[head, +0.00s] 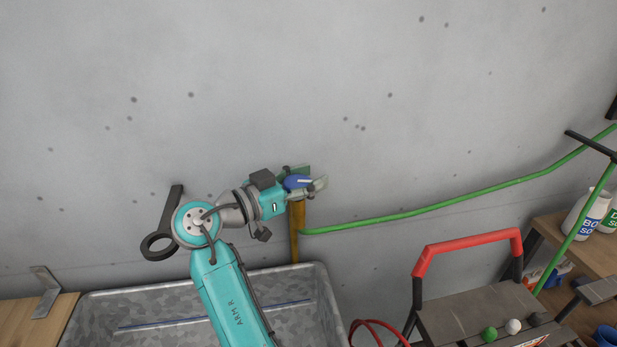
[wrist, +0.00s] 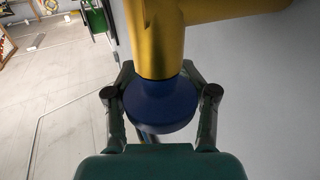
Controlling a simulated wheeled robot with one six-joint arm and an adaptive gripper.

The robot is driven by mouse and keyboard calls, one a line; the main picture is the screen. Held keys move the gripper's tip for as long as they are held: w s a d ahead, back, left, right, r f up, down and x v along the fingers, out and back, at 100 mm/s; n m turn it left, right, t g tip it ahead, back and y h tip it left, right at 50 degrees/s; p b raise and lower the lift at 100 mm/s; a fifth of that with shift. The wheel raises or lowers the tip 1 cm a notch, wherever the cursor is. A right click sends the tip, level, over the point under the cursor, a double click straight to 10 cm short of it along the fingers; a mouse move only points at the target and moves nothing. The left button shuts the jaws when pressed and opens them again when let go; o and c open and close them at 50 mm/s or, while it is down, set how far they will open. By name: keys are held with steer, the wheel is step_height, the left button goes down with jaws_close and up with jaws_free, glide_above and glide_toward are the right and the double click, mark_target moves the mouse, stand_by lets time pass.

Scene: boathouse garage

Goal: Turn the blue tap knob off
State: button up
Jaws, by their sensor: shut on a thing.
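The blue tap knob (head: 296,182) sits at the top of a brass-yellow tap pipe (head: 296,230) by the grey wall. In the wrist view the round knob (wrist: 161,108) shows below the yellow pipe (wrist: 158,40). My gripper (head: 305,184) reaches the knob from the left in the head view. Its two fingers (wrist: 161,100) are on either side of the knob and shut on it. The fingers hide parts of the knob in the head view, and I cannot tell how far it is turned.
A galvanized metal trough (head: 300,275) stands below my arm. A green hose (head: 430,207) runs right from the pipe along the wall. A black hook (head: 160,240) is on the wall at left. A red-handled step stool (head: 470,245) and white bottles (head: 580,215) stand at right.

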steer(key=o, duration=0.9)
steer(key=shift+a+f, duration=0.1)
steer(key=shift+o, duration=0.2)
step_height(320, 180, up, 10)
steer(key=shift+r, duration=0.1)
